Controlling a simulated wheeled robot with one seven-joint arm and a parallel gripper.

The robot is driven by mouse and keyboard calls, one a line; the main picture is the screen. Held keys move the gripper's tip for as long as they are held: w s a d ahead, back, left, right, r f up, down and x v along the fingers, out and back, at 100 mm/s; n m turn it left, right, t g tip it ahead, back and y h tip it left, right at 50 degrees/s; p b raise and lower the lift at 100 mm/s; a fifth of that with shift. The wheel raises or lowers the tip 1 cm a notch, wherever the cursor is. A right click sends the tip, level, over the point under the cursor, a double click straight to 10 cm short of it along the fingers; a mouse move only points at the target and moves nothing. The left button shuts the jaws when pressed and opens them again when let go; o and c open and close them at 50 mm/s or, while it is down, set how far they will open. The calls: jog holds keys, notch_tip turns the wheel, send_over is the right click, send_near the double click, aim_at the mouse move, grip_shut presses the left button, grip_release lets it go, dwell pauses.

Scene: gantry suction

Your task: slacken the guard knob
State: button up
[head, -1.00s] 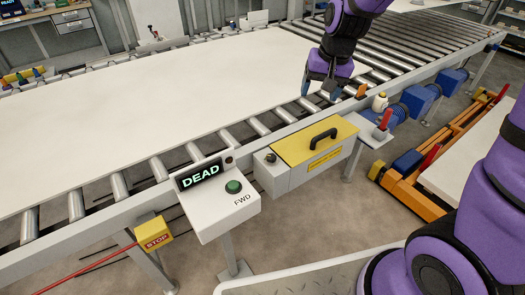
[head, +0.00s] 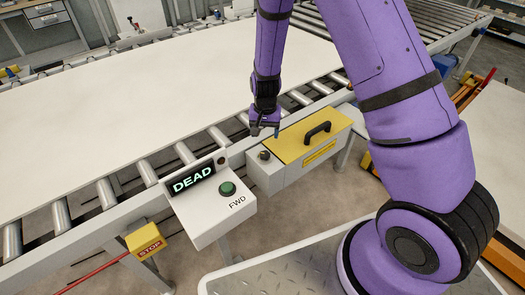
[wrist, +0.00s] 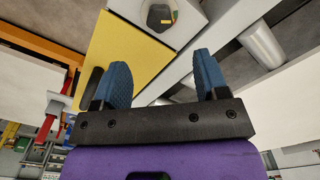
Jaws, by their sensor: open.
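The guard knob (head: 265,155) is a small dark knob on the grey left end of the guard box, beside its yellow lid (head: 294,148). In the wrist view the knob (wrist: 160,16) is dark with a small yellow mark and sits on a round grey surface at the top. My gripper (head: 264,131) hangs pointing down just above and behind the knob. In the wrist view its blue-padded fingers (wrist: 163,68) are apart with nothing between them, and the knob lies beyond their tips. The lid lies flat, with a black handle (head: 318,131) on it.
A control box with a DEAD display (head: 191,178) and green FWD button (head: 227,188) stands left of the guard box. A yellow STOP box (head: 145,240) is further left. The roller conveyor carries a large white sheet (head: 110,90) behind. Orange equipment (head: 470,90) is at the right.

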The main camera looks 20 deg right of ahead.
aim_at(265, 153)
notch_tip(265, 153, down, 10)
jog(key=shift+f, duration=0.1)
dwell(0.4)
jog(key=shift+c, duration=0.2)
jog(key=c, duration=0.9)
